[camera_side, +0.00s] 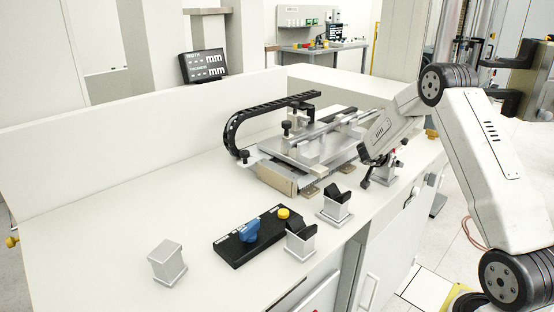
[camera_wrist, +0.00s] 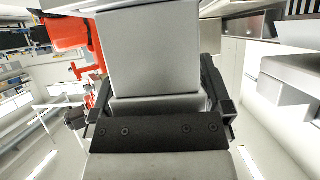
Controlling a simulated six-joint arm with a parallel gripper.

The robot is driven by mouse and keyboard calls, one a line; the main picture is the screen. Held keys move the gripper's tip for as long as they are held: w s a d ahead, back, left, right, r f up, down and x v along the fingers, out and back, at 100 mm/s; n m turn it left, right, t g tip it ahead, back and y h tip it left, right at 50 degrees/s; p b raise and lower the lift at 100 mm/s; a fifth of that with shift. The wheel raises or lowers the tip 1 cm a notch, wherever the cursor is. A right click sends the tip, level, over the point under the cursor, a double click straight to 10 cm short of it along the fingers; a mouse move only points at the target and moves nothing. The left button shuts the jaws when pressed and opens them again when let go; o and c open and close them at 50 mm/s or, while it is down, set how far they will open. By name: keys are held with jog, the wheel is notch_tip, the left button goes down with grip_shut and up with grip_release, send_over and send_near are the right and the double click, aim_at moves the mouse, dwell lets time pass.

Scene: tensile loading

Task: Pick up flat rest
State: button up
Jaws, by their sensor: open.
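A light grey block with a flat top (camera_side: 168,262) stands on a square foot at the front left of the bench, well away from my gripper. My gripper (camera_side: 370,168) is over the right part of the bench, tilted down beside the metal fixture. In the wrist view the open black jaws (camera_wrist: 155,98) stand on either side of a pale grey flat-faced block (camera_wrist: 150,50). I cannot tell whether they touch it. Under my gripper in the side view a grey base (camera_side: 384,176) is partly hidden by the jaws.
Two grey stands with black notched tops, a nearer one (camera_side: 301,246) and a farther one (camera_side: 337,212), stand near the front edge. A black control box (camera_side: 235,251) with blue and yellow knobs lies beside them. The metal fixture (camera_side: 310,155) fills the back right.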

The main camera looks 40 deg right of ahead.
jog(key=c, duration=1.3)
jog(key=shift+o, duration=0.2)
jog(key=shift+r, duration=0.15)
jog(key=shift+r, duration=0.7)
jog(key=s+a+r, duration=0.9)
jog(key=s+r, duration=0.1)
jog(key=r, duration=0.1)
jog(key=shift+s+r, duration=0.2)
jog(key=shift+s, duration=0.2)
